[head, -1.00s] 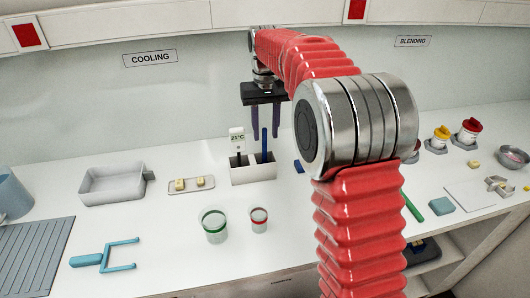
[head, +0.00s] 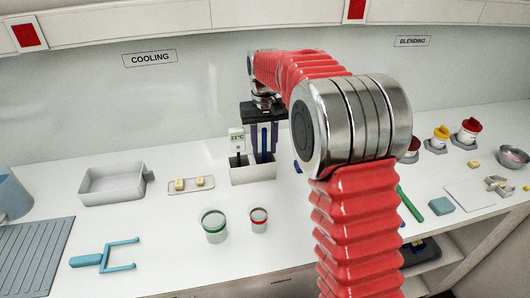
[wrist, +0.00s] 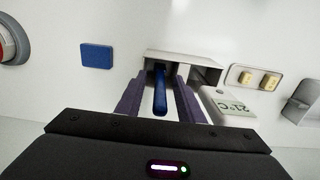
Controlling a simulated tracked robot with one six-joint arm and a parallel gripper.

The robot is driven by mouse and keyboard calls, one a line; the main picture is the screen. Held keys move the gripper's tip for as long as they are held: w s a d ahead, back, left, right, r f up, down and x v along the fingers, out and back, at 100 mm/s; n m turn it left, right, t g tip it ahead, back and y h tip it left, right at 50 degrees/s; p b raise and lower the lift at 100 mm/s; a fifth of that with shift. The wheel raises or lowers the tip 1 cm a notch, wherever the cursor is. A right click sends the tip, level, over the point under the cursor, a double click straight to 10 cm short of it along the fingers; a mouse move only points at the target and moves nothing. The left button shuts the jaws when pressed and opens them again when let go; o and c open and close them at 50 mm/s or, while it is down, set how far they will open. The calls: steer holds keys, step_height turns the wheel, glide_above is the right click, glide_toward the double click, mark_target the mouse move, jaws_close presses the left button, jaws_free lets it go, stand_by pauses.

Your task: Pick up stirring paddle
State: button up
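The stirring paddle looks to be the blue upright handle (head: 264,142) standing in a white two-slot holder (head: 253,174). It also shows in the wrist view (wrist: 160,92), rising from one slot of the holder (wrist: 196,58). My gripper (head: 263,150) points down over the holder. In the wrist view my gripper (wrist: 158,95) is open, with one dark finger on each side of the blue handle. A gap shows between the handle and each finger. The paddle's lower end is hidden inside the holder.
A thermometer reading 21°C (head: 236,143) stands in the other slot, close beside my gripper. A tray with yellow pieces (head: 192,184) and a grey basin (head: 112,184) stand to the left.

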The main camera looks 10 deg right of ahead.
steer(key=shift+c, duration=0.4)
jaws_close()
stand_by(0.4)
